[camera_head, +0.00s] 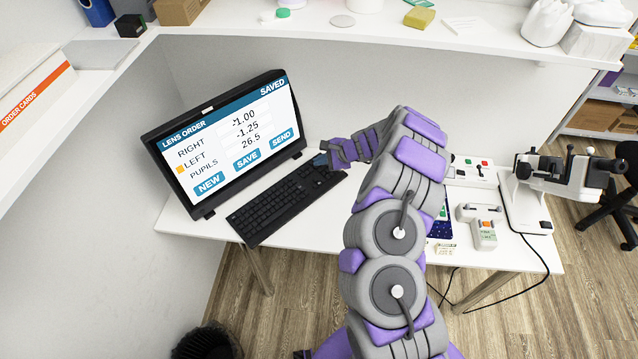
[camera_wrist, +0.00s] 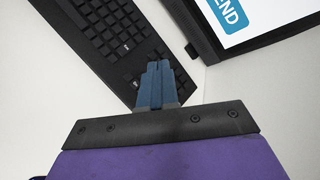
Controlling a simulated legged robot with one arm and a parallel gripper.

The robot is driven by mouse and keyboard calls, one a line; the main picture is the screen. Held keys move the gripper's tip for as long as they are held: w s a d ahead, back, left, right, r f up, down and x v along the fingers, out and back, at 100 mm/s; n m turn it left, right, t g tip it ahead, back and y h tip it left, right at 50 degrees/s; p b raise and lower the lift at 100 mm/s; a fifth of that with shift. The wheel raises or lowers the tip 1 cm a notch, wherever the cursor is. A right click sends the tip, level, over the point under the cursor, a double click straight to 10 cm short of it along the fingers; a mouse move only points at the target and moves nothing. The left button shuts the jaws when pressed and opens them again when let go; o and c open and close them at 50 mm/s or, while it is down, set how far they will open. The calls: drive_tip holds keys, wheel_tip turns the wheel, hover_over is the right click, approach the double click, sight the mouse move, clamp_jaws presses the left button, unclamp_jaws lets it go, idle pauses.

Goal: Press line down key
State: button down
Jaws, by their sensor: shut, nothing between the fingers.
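A black keyboard (camera_head: 268,210) lies on the white desk in front of the monitor (camera_head: 225,140). My gripper (camera_head: 321,160) is at the keyboard's right end, over its keys. In the wrist view my gripper's blue fingers (camera_wrist: 157,66) are shut together with nothing between them. They point at the keys near the end of the keyboard (camera_wrist: 104,28) and cover some of them. I cannot tell whether the tips touch a key. The line down key cannot be picked out. The screen reads LENS ORDER and SAVED, with an orange mark (camera_head: 180,169) beside LEFT.
The monitor (camera_wrist: 262,22) stands close behind the keyboard. A shelf (camera_head: 350,35) runs above the desk.

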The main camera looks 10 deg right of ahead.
drive_tip(key=f, duration=0.1)
drive_tip(key=b, duration=0.5)
hover_over(321, 184)
drive_tip(key=f, duration=0.6)
drive_tip(key=shift+d+f, duration=0.2)
drive_tip(key=shift+f, duration=0.15)
drive_tip(key=shift+a+f+b, duration=0.15)
drive_tip(key=shift+f+b, duration=0.2)
drive_tip(key=shift+f, duration=0.05)
drive_tip(key=shift+f, duration=0.15)
idle(0.8)
drive_tip(key=shift+f+b, duration=0.25)
drive_tip(key=shift+b, duration=0.2)
drive_tip(key=shift+f+b, duration=0.4)
drive_tip(key=shift+f, duration=0.05)
idle(0.6)
drive_tip(key=shift+r, duration=0.15)
drive_tip(key=shift+r+p, duration=0.5)
drive_tip(key=shift+r, duration=0.25)
